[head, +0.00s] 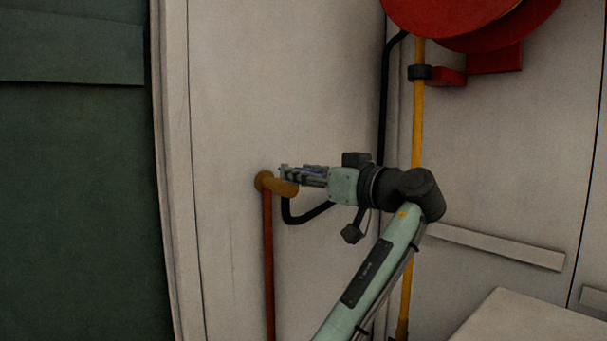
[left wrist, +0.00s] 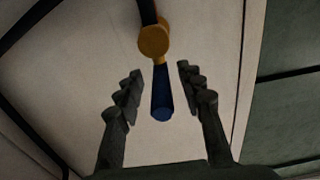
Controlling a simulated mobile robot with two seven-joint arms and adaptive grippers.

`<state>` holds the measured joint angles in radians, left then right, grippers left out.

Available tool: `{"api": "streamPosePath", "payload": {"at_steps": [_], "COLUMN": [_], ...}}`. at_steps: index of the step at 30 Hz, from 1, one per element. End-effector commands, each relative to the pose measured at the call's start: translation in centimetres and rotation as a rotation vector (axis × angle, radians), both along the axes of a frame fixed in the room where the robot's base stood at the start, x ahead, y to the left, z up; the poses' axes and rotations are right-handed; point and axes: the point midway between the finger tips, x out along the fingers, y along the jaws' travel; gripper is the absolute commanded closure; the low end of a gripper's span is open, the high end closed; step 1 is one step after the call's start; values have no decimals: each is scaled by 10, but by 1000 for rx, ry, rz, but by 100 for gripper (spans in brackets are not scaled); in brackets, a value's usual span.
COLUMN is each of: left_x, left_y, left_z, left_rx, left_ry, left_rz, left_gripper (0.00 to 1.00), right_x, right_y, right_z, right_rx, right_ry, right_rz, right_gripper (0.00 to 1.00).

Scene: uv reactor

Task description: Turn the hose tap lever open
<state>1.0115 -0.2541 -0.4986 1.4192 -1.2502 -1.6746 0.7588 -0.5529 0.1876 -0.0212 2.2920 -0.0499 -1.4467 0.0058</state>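The hose tap has a brass body (head: 264,181) on the pale wall, on top of a reddish-brown pipe. In the left wrist view the round brass hub (left wrist: 154,40) is at top centre, with a blue lever (left wrist: 161,98) pointing down the picture from it. My left gripper (head: 284,173) is at the tap in the head view, partly covering it. In the left wrist view its fingers (left wrist: 160,73) are spread, one on each side of the lever. A gap shows on both sides, so neither finger appears to touch it. My right gripper is not in view.
A reddish-brown pipe (head: 268,265) runs down below the tap. A black hose (head: 305,215) loops behind my left gripper. A red hose reel (head: 445,15) and a yellow pipe (head: 418,120) are on the wall at right. A pale box top (head: 530,320) is at lower right.

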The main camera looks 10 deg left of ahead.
Motion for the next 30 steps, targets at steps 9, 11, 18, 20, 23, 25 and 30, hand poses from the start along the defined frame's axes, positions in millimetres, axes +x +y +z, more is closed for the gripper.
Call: {"api": "streamPosePath", "payload": {"at_steps": [9, 11, 18, 20, 23, 25, 30], "left_x": [-25, -33, -61, -65, -70, -72, -72], "left_y": [-35, -46, -81, -87, -93, -95, -96], "left_z": [0, 0, 1, 1, 1, 0, 0], "left_rx": [-2, -2, 1, 1, 2, 0, 0], "left_ry": [1, 0, -1, -1, -1, 0, 0], "left_rz": [-5, -5, -1, -1, -1, 0, 0], "left_gripper": [62, 62, 62, 62, 62, 62, 62], "right_x": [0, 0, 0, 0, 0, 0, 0], "right_y": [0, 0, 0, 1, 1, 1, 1], "right_z": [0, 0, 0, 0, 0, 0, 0], "right_rx": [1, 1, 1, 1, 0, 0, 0], "right_ry": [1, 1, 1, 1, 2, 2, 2], "right_rz": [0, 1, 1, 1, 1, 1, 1], "right_gripper": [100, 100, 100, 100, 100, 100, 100]}}
